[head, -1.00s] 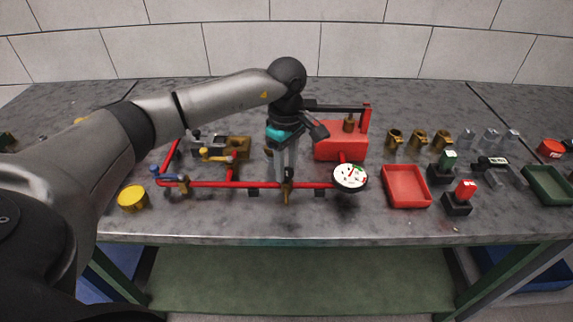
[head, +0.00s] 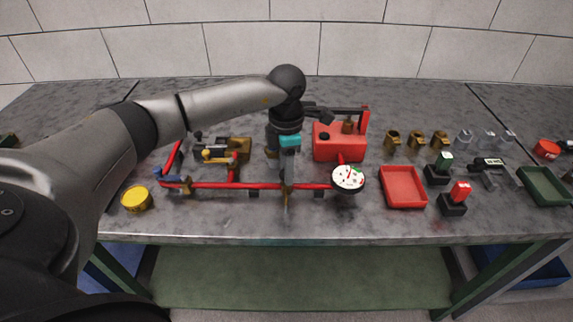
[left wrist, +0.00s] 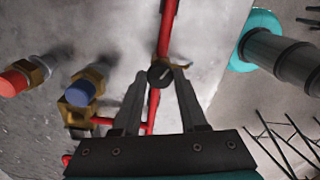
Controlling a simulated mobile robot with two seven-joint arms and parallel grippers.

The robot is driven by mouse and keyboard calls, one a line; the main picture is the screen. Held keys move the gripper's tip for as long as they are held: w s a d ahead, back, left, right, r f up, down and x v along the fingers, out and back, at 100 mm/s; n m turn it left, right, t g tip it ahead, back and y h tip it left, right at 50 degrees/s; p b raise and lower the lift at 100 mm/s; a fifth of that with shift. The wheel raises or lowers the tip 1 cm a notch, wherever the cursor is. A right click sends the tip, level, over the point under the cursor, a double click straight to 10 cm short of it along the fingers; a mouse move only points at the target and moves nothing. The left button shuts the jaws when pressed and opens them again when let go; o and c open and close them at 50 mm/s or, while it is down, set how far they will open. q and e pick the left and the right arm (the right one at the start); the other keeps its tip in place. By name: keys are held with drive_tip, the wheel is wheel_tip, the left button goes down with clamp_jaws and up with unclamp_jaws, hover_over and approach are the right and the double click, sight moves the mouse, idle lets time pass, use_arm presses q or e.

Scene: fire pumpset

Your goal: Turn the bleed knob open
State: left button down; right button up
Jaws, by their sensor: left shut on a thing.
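The bleed knob (left wrist: 160,75) is a small black round knob with a pale line across its face, on a brass fitting on the red pipe (head: 215,185). My left gripper (head: 286,184) points down over the middle of this pipe in the head view. In the left wrist view its two fingertips (left wrist: 160,80) close on the knob from both sides. In the head view the fingers and wrist hide most of the knob. My right gripper is in neither view.
A white-faced gauge (head: 348,178) and a red pump box (head: 338,140) stand close to the right of the gripper. A red tray (head: 403,187) lies further right. The bench front is mostly clear.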

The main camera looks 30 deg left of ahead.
use_arm(q)
drive_tip(key=n+p, duration=0.2)
drive_tip(key=n, duration=0.4)
drive_tip(key=shift+r, duration=0.15)
drive_tip(key=n+p, duration=0.2)
drive_tip(key=n, duration=0.4)
idle(0.3)
drive_tip(key=shift+c, duration=2.2)
unclamp_jaws()
wheel_tip(320, 180, up, 15)
drive_tip(key=p, duration=0.1)
